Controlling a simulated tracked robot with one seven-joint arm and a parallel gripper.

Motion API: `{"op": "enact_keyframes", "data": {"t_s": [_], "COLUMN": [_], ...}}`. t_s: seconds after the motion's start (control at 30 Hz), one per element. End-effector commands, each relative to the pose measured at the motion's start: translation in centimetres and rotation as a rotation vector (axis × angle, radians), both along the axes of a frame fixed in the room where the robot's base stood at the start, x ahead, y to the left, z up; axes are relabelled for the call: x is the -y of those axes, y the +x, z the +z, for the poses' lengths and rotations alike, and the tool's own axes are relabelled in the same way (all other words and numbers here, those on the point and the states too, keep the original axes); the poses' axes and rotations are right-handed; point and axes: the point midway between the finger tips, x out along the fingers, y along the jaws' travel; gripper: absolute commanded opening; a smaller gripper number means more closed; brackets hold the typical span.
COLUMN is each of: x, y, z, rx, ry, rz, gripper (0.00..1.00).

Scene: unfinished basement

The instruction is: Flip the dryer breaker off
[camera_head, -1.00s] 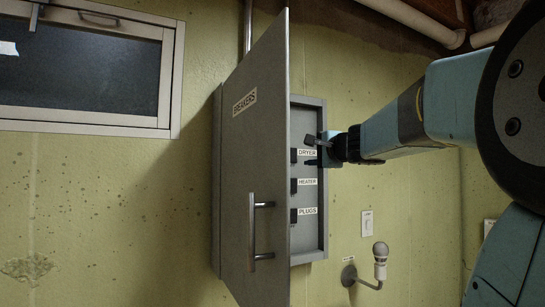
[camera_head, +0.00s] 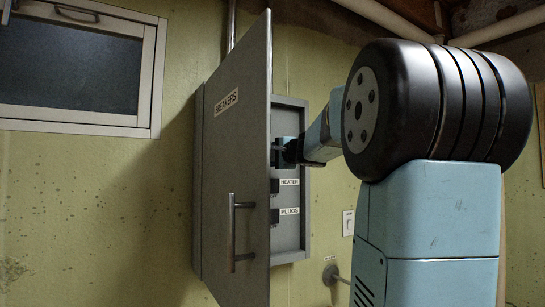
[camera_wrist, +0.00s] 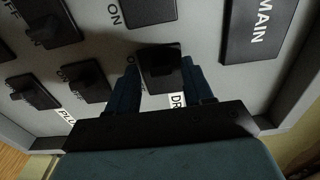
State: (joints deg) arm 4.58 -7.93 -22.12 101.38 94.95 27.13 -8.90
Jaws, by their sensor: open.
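The breaker box (camera_head: 291,250) is on the wall, its grey door (camera_head: 232,160), labelled BREAKERS, swung open. In the wrist view, the dark dryer breaker (camera_wrist: 160,70) sits between the two fingers of my gripper (camera_wrist: 160,82). Its label (camera_wrist: 177,101) is partly covered, with only "DR" readable. My gripper is open, one finger on each side of the breaker; I cannot tell whether they touch it. In the head view, my gripper (camera_head: 281,152) is at the panel and hides the dryer breaker and label. I cannot tell which way the breaker is set.
The heater breaker (camera_head: 275,186) and plugs breaker (camera_head: 275,216) sit below in the head view. The main breaker (camera_wrist: 258,30) is at the upper right in the wrist view. The open door stands close left of my gripper. A light switch (camera_head: 348,223) is lower right.

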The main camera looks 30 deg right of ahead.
Motion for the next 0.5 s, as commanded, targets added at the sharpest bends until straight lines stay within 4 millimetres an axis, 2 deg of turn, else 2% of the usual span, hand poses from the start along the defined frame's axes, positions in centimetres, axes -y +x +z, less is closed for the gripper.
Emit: {"op": "enact_keyframes", "data": {"t_s": [0.2, 0.5], "x": [-0.01, -0.01], "y": [0.02, 0.00], "z": [-0.01, -0.02], "rx": [0.000, 0.000], "ry": [0.000, 0.000], "rz": [0.000, 0.000], "gripper": [0.50, 0.21]}}
